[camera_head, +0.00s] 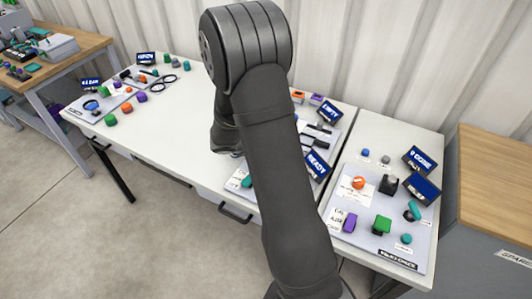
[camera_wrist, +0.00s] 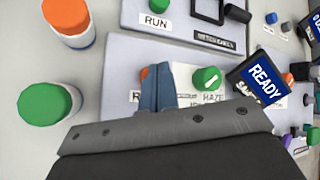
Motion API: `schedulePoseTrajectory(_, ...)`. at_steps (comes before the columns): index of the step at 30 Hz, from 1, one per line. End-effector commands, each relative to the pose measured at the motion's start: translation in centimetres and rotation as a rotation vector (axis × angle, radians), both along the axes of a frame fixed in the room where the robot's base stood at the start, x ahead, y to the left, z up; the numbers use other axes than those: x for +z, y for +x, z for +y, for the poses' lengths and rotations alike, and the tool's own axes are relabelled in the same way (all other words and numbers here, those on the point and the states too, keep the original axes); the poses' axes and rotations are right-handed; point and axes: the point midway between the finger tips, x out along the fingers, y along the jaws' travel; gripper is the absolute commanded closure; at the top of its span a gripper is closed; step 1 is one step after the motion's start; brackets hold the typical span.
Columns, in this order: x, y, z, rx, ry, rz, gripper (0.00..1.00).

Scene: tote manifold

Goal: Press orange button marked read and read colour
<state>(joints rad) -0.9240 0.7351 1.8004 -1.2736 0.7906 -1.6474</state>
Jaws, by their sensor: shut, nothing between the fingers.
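In the wrist view my gripper (camera_wrist: 158,72) has its two blue fingers together with nothing between them. The fingertips are over a panel (camera_wrist: 115,75), right beside an orange button (camera_wrist: 144,73), which they mostly cover. Whether they touch it I cannot tell. A label starting with "R" (camera_wrist: 135,97) lies beside the fingers; the rest of its word is hidden. A dark display (camera_wrist: 262,75) to the right reads "READY"; it also shows in the head view (camera_head: 317,165). My gripper is hidden behind my arm in the head view.
A green knob (camera_wrist: 207,80) by a "HAZE" label is close right of the fingers. A green button marked "RUN" (camera_wrist: 157,5) is on the panel above. Green- and orange-topped jars (camera_wrist: 66,15) stand left. In the head view, another orange button (camera_head: 358,183) is on the right-hand panel.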

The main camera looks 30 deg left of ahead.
Motion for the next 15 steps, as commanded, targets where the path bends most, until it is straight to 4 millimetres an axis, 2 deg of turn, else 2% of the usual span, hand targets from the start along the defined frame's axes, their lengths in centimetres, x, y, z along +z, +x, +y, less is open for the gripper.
schedulePoseTrajectory(15, -0.63, 0.0, 0.0, 0.0, 0.0, 0.0, 1.0)
